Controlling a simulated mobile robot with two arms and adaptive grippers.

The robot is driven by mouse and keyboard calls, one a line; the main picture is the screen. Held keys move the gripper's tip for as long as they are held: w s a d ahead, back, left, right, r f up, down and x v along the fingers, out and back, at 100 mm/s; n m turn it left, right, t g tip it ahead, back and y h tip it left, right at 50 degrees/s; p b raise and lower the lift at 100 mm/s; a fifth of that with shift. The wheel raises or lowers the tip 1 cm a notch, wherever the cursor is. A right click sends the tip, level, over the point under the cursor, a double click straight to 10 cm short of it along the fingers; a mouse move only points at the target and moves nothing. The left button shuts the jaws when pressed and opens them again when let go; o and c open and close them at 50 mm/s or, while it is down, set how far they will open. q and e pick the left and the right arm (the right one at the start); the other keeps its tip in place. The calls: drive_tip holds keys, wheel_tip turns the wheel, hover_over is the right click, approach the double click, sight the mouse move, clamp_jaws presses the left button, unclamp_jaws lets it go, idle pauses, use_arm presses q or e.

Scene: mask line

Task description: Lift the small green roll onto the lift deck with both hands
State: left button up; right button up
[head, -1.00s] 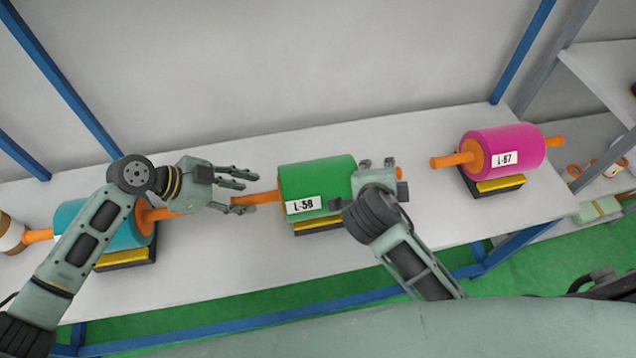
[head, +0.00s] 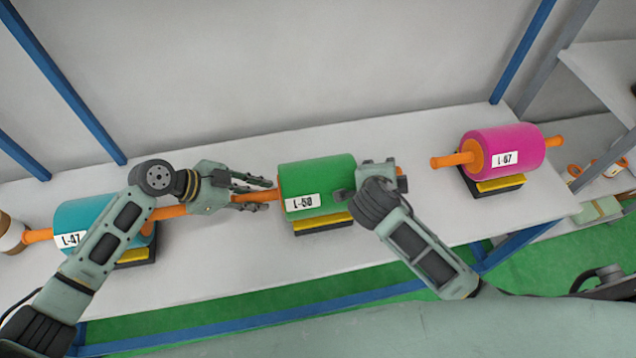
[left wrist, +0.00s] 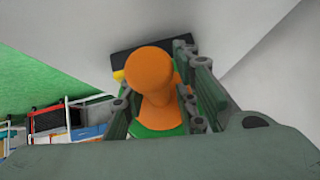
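The green roll (head: 318,176), labelled L-50, lies on a black and yellow cradle (head: 323,224) on the white shelf. Its orange shaft shows at both ends. My left gripper (head: 256,194) is open, its fingers on either side of the left shaft end (head: 243,196). The left wrist view shows the round orange shaft end (left wrist: 150,70) between the fingers, with green behind it. My right gripper (head: 378,174) is at the roll's right end, over the right shaft end (head: 402,184). Its fingertips are largely hidden, so its grip is unclear. I see no lift deck.
A teal roll (head: 85,217) on a cradle lies left, beneath my left arm. A magenta roll (head: 515,148) on its cradle lies right. Blue posts (head: 522,52) stand at the back. Bare shelf (head: 215,265) is in front, with green floor beyond its edge.

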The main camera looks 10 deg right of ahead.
use_arm(q)
clamp_jaws()
use_arm(e)
clamp_jaws()
use_arm(q)
drive_tip(key=shift+r, duration=0.1)
use_arm(e)
drive_tip(key=shift+r, duration=0.2)
